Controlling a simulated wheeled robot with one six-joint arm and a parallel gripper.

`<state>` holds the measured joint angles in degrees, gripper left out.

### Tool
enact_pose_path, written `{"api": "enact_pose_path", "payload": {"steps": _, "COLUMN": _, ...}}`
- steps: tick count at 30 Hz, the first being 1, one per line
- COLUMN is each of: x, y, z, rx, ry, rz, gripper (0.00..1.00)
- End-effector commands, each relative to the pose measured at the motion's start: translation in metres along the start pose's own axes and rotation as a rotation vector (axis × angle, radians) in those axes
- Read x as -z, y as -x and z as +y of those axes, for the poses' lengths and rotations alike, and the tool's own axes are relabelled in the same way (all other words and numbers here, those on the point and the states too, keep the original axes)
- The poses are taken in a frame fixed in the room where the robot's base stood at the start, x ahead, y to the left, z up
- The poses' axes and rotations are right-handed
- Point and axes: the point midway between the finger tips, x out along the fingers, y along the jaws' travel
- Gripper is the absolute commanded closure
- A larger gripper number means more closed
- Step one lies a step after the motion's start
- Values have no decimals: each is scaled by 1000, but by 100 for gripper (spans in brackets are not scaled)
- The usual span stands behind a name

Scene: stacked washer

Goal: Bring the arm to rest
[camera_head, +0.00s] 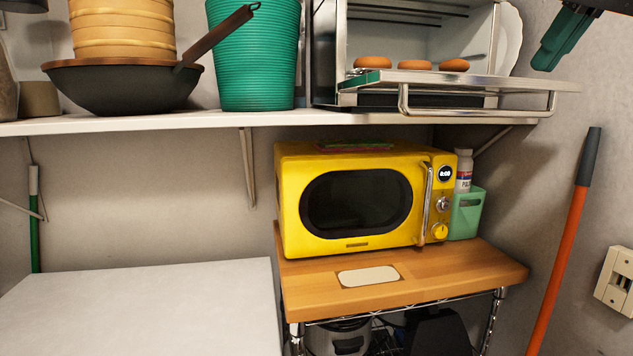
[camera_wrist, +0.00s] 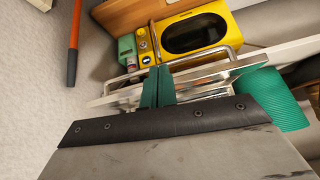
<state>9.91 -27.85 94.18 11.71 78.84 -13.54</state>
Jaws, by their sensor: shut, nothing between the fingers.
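My gripper (camera_head: 553,50) shows at the upper right of the head view, with green fingers hanging down in front of the bare wall. It is right of the open toaster oven (camera_head: 480,88) and above the shelf's level. In the wrist view my gripper (camera_wrist: 158,88) is shut, its two green fingers together with nothing between them. Most of my arm is outside the head view.
A wok (camera_head: 120,85) and a green ribbed bin (camera_head: 253,60) share the shelf (camera_head: 200,122). Below are a yellow microwave (camera_head: 290,215) and a green caddy (camera_head: 466,215). An orange-handled pole (camera_head: 562,250) leans at right.

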Motion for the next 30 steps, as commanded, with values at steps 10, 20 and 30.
{"api": "enact_pose_path", "payload": {"steps": 10, "x": -78, "y": -81, "z": 8, "rx": -31, "ry": -99, "rz": -167, "gripper": 100}}
{"api": "enact_pose_path", "payload": {"steps": 20, "x": -255, "y": -185, "z": -1, "rx": -87, "ry": -142, "rz": -434, "gripper": 100}}
{"api": "enact_pose_path", "payload": {"steps": 30, "x": -335, "y": -210, "z": -12, "rx": -88, "ry": -80, "rz": -520, "gripper": 100}}
